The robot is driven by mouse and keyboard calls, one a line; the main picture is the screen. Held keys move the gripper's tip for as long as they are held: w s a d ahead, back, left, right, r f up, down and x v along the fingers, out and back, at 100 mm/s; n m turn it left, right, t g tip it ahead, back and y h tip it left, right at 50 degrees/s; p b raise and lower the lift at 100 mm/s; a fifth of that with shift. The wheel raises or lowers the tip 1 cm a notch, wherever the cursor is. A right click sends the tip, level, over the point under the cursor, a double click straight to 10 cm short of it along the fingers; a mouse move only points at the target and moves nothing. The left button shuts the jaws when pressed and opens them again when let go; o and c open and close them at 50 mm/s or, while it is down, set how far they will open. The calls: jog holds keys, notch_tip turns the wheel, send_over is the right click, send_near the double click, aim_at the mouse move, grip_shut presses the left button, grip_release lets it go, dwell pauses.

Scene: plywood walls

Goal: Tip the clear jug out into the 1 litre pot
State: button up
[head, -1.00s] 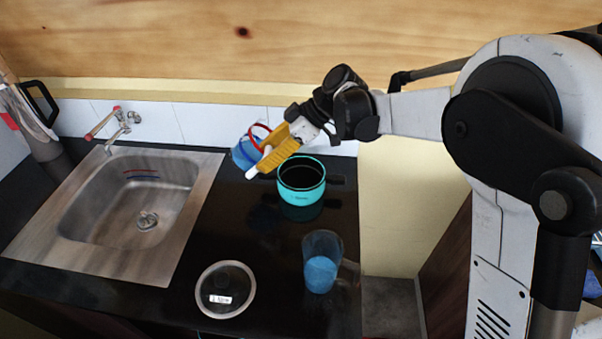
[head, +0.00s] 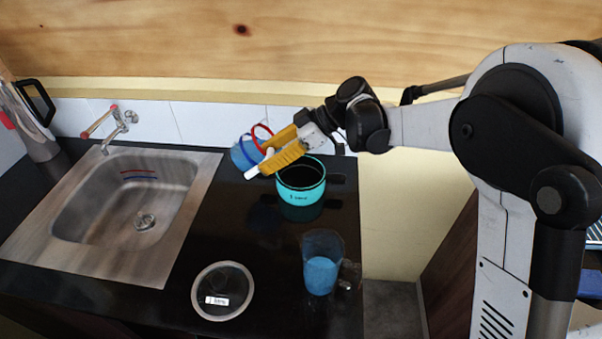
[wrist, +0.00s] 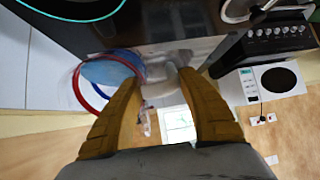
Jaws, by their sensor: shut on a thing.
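My gripper (head: 268,163) is at the back of the counter, its yellow fingers shut on a clear jug (head: 243,153). The jug has a red and a blue ring and blue contents, and looks tilted. The wrist view shows its rings and blue contents (wrist: 108,72) left of the fingers; its gripped part is largely hidden. A teal pot (head: 301,197) stands just right of and below the gripper, with lettering too small to read surely. A round, pale-rimmed vessel or lid (head: 236,302) at the front has a white label that seems to read "1 litre".
A second clear vessel with blue contents (head: 320,274) stands at the counter's front right. A steel sink (head: 105,225) with a tap (head: 125,120) fills the left. A grey jug-like thing with a black handle (head: 35,130) stands far left. Dark counter is free between sink and pots.

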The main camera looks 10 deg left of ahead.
jog(key=shift+d+f+y+b, duration=0.1)
jog(key=shift+f+y+b, duration=0.3)
jog(key=shift+f+b, duration=0.3)
jog(key=shift+w+d+f+g+y+b, duration=0.1)
jog(key=shift+d+f+g+y+b, duration=0.2)
jog(key=shift+y+b, duration=0.85)
jog(key=shift+d+f+g+y+b, duration=0.15)
jog(key=shift+f+y+b, duration=0.35)
jog(key=shift+b, duration=1.1)
